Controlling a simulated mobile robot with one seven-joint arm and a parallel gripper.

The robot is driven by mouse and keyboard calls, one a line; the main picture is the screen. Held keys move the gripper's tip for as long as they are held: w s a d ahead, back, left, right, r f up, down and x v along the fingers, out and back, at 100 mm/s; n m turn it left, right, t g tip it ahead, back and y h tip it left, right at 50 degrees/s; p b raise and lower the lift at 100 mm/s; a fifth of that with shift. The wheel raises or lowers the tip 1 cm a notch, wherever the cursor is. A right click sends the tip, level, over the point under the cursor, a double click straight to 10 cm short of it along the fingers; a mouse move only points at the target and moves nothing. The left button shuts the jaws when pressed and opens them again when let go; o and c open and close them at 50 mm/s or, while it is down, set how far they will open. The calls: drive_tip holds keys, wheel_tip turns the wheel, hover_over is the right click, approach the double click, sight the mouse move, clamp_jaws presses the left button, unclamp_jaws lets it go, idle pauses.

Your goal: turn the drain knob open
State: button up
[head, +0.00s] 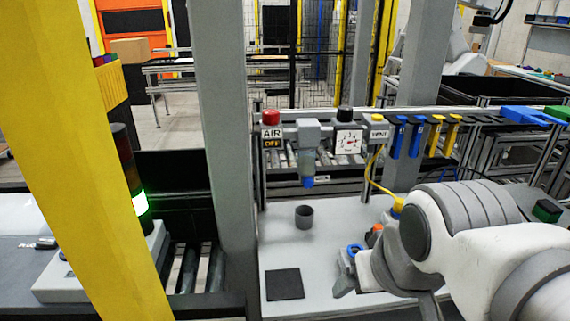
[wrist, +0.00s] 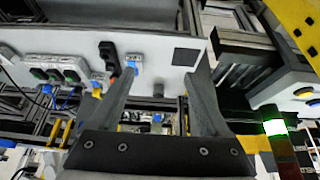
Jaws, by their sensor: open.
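The blue drain knob (head: 308,181) is at the bottom of the filter bowl (head: 308,158), which hangs from the grey filter housing (head: 308,131) on the rail. A dark open cup (head: 304,216) stands on the light bench below the knob. My gripper (head: 346,274) is over the bench, lower and to the right of the knob, and well apart from it. In the wrist view my gripper (wrist: 160,76) has its two fingers spread with nothing held between them.
A red AIR OFF knob (head: 271,118), a gauge (head: 348,138) under a black knob and a yellow-topped VENT block (head: 376,129) flank the filter. A yellow hose (head: 372,174) hangs at right. A grey post (head: 222,150) stands left. A black square (head: 284,284) lies on the bench.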

drive_tip(key=d+f+g+h, duration=0.1)
drive_tip(key=f, duration=0.1)
drive_tip(key=d+f+g+h, duration=0.1)
drive_tip(key=d, duration=0.1)
drive_tip(key=s+d+f+g+h, duration=0.1)
drive_tip(key=f, duration=0.1)
drive_tip(key=shift+d+f+n+g, duration=0.3)
drive_tip(key=shift+n, duration=0.1)
drive_tip(key=shift+c, duration=0.7)
drive_tip(key=w+d+f+n+g+h, duration=0.2)
drive_tip(key=d+n+g+h, duration=0.1)
drive_tip(key=d+h, duration=0.5)
drive_tip(key=n+t+y+b, duration=0.2)
drive_tip(key=n+t+y, duration=0.4)
drive_tip(key=n+t, duration=1.5)
approach(308, 185)
drive_tip(key=shift+m+t, duration=0.3)
drive_tip(key=shift+m, duration=0.3)
drive_tip(key=p+x, duration=0.1)
drive_tip(key=x, duration=0.2)
drive_tip(key=p+x, duration=0.1)
drive_tip(key=x, duration=0.1)
drive_tip(key=p+x, duration=0.1)
drive_tip(key=x, duration=0.2)
drive_tip(key=shift+w+d+f+p, duration=0.15)
drive_tip(key=shift+w+f+p, duration=0.1)
drive_tip(key=shift+w+p, duration=0.15)
drive_tip(key=shift+c, duration=0.3)
